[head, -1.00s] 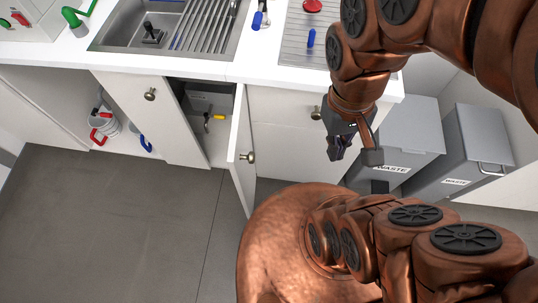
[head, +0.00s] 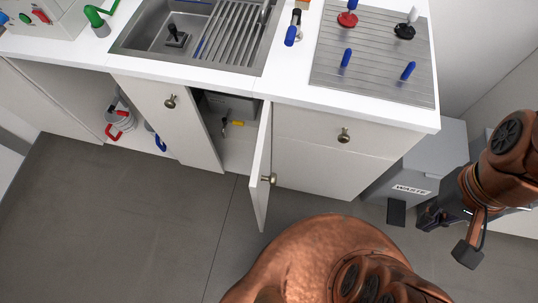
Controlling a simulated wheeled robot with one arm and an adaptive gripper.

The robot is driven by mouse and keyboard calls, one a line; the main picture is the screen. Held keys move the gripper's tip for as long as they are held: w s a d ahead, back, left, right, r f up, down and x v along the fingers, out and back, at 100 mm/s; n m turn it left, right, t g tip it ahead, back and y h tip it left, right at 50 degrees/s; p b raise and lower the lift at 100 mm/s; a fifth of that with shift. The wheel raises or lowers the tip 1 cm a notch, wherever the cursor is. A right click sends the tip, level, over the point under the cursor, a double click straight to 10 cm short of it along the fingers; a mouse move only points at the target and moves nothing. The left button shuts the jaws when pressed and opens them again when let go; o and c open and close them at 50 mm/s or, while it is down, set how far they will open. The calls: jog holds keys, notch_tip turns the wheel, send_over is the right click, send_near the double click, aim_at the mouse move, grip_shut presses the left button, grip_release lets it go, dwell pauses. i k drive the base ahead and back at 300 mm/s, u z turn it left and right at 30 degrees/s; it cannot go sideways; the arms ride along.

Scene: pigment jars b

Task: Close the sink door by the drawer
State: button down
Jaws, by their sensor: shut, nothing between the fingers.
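The sink door (head: 261,165) by the drawer stands wide open, jutting out from the counter with its round knob (head: 269,180) on its right face. The dark cupboard opening (head: 228,125) to its left shows pipework inside. The drawer (head: 322,133) to its right is shut and has a round knob. The other sink door (head: 165,115) also has a knob and looks slightly ajar or shut; I cannot tell. My gripper (head: 428,217) is at the right, in front of the waste bin, well apart from the open door. Its fingers are together and hold nothing.
A grey waste bin (head: 421,165) stands right of the counter. The white worktop (head: 290,85) carries the sink (head: 170,45) and a metal board (head: 375,65) with pegs. A bucket (head: 118,118) sits under the counter at left. The grey floor (head: 130,210) before the doors is clear.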

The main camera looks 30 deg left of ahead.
aim_at(261, 180)
jog(key=k, duration=1)
jog(key=u, duration=1.85)
